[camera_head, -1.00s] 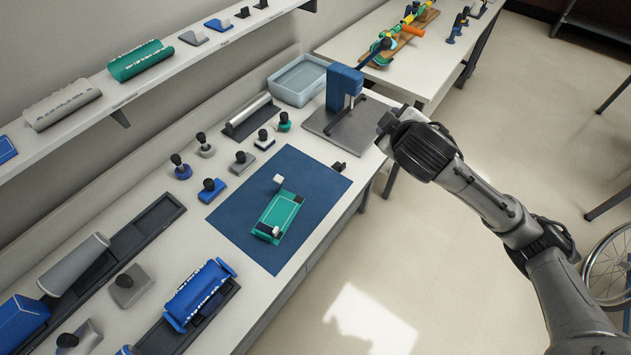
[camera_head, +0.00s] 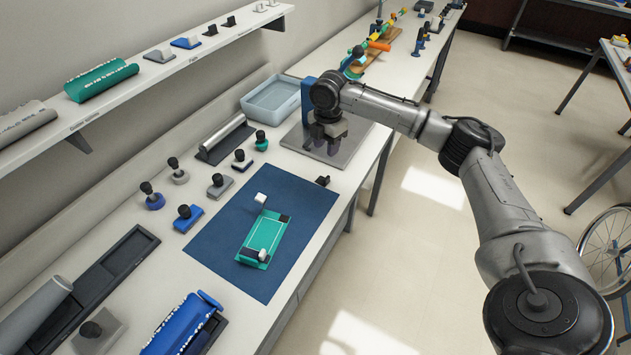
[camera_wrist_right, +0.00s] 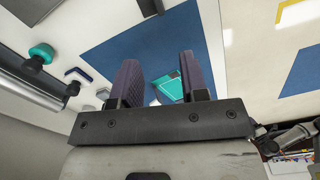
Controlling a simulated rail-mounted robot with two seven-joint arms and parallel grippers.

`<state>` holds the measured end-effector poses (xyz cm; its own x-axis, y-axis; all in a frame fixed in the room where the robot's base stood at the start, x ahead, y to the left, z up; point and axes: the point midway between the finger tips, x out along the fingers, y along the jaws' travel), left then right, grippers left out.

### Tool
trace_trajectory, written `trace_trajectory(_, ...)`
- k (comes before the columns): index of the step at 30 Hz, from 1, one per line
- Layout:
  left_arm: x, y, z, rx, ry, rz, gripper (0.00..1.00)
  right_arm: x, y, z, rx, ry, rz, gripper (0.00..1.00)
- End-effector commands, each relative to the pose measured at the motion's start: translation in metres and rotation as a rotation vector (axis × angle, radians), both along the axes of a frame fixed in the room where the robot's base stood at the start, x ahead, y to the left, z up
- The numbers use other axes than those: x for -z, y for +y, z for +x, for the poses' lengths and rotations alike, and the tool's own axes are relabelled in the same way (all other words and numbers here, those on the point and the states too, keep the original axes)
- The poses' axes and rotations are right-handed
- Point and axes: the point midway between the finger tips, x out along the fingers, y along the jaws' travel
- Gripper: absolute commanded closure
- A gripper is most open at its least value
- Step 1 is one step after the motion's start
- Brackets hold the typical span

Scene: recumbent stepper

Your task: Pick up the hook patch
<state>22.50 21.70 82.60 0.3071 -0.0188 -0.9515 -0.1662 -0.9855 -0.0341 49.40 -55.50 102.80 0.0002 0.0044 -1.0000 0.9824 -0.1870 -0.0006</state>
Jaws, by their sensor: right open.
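No part is clearly marked as the hook patch. A small black piece (camera_head: 323,181) at the right edge of the blue mat may be it, as may a dark patch (camera_head: 283,218) on the corner of the teal board (camera_head: 258,242). The board lies on the mat with white-topped parts at its ends. My right gripper (camera_head: 325,142) is over the grey press plate, beyond the mat and the black piece. In the right wrist view its fingers (camera_wrist_right: 157,82) are apart and empty, with part of the teal board (camera_wrist_right: 173,88) showing between them. My left gripper is out of view.
The blue mat (camera_head: 215,245) lies on the white bench. Several knobbed stamps, such as a green one (camera_head: 261,140), stand left of it. A blue press column (camera_head: 307,100) and a pale tray (camera_head: 270,98) are at the back. A shelf (camera_head: 130,90) overhangs the left side.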

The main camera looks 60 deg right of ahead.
Motion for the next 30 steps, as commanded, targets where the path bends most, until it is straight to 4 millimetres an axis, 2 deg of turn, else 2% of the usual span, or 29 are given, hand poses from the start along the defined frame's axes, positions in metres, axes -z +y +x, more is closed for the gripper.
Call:
trace_trajectory(7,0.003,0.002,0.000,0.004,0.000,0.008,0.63,0.008,0.000,0.000,-0.151,0.003,-0.002,0.60)
trace_trajectory(15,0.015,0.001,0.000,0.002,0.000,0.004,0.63,0.054,0.001,-0.001,-0.160,0.004,-0.003,0.60)
trace_trajectory(21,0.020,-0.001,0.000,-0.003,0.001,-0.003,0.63,0.078,0.000,0.000,-0.158,0.001,-0.005,0.60)
trace_trajectory(30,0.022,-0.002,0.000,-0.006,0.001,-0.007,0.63,0.089,0.000,0.000,-0.158,0.000,-0.005,0.60)
